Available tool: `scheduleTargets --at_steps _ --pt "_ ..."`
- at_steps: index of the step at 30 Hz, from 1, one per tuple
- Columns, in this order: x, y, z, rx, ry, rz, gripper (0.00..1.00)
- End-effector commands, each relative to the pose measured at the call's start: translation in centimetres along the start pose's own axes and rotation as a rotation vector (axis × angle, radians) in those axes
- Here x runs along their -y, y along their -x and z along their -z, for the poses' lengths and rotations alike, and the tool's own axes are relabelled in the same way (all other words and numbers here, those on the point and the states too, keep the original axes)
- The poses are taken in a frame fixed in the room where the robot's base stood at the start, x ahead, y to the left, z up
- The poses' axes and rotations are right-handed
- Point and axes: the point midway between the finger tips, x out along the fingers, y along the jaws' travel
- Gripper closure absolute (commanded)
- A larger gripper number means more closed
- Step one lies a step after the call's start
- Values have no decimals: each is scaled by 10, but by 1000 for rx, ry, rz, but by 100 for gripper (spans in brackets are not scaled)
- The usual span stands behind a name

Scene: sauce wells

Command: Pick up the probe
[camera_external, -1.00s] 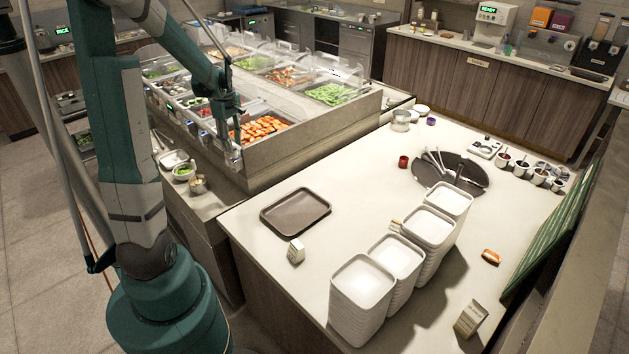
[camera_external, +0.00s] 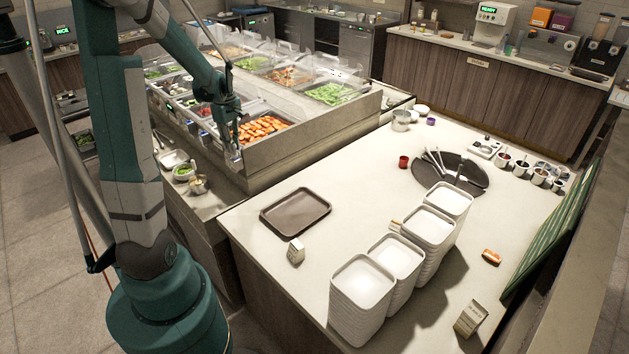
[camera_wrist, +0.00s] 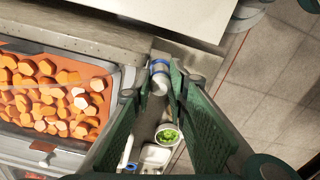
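My gripper (camera_wrist: 157,88) is open in the wrist view, with its two green fingers apart and nothing clearly held between them. In the external view my gripper (camera_external: 233,152) hangs at the near end of the food wells, above the side ledge. A small metal cup (camera_wrist: 158,80) shows between the fingertips, farther below; it also stands on the ledge in the external view (camera_external: 198,185). A slim white-and-blue item (camera_wrist: 127,150) lies lower left, partly hidden by a finger. I cannot tell whether it is the probe; no probe is clearly recognisable.
A bowl of greens (camera_wrist: 167,135) and a white dish (camera_wrist: 155,157) sit beside the cup. A well of orange pieces (camera_wrist: 55,95) lies left. The counter holds a brown tray (camera_external: 295,212) and stacked white dishes (camera_external: 362,285). The well housing's raised wall (camera_external: 300,140) stands close by.

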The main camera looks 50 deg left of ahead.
Motion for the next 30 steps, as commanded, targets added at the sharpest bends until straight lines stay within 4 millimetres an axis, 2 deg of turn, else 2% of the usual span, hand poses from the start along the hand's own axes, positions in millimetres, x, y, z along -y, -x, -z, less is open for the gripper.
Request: scheduleTargets --at_steps 11,17,23,30 --pt "0 1 0 0 0 0 96" --pt "0 8 0 0 0 0 96" --pt "0 27 0 0 0 0 96" --pt "0 61 0 0 0 0 96"
